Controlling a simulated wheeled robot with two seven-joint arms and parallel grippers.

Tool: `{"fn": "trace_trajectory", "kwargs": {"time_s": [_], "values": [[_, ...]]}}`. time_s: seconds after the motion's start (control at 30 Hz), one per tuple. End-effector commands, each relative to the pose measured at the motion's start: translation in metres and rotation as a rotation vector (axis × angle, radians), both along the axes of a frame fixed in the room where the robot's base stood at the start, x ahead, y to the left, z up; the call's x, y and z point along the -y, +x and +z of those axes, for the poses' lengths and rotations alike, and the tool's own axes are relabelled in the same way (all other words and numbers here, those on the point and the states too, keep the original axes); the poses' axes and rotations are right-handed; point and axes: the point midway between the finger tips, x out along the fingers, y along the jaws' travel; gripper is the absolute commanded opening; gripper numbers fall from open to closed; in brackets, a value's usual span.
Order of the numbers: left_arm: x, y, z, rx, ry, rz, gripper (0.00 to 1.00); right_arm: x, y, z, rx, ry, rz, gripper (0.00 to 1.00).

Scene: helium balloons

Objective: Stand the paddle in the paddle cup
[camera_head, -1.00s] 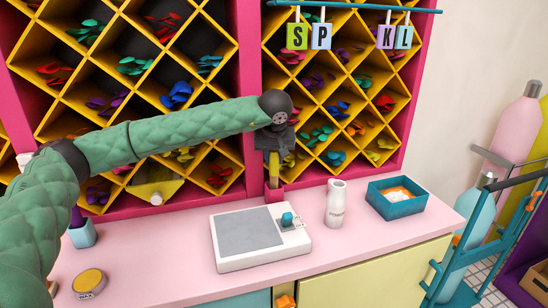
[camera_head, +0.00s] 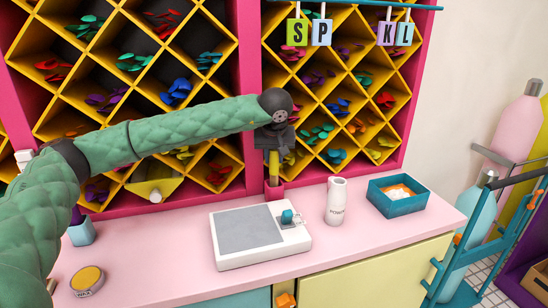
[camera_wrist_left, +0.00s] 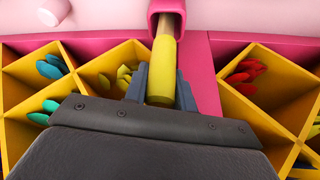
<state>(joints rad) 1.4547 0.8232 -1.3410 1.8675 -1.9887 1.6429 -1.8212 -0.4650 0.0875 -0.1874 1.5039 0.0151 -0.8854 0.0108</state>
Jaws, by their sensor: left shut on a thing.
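The paddle (camera_head: 274,165) has a yellow part and a bare wooden part below it. It is upright, and its wooden end reaches into the mouth of the pink paddle cup (camera_head: 273,191) at the back of the counter. My left gripper (camera_head: 274,150) is shut on the yellow part, above the cup. In the left wrist view the gripper's fingers (camera_wrist_left: 160,88) lie on both sides of the paddle (camera_wrist_left: 161,66), and the wood enters the cup (camera_wrist_left: 153,18). How deep the end sits is hidden. My right gripper is not in view.
A white scale-like device (camera_head: 262,255) stands in front of the cup. A wax tin (camera_head: 87,280) lies at the front left. Yellow lattice shelves (camera_head: 240,90) with balloons rise behind the counter.

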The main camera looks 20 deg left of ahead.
Motion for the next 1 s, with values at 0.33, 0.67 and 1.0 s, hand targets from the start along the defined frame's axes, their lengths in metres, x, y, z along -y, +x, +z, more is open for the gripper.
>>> {"fn": "trace_trajectory", "kwargs": {"time_s": [0.33,0.67,1.0], "values": [[0.000,0.000,-0.001,0.000,-0.001,0.000,0.03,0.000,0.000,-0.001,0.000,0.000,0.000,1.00],[0.000,0.000,-0.008,0.000,-0.001,0.000,0.03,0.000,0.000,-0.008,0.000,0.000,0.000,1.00],[0.000,0.000,-0.014,0.000,-0.001,0.000,0.30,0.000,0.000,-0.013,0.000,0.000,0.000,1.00]]}}
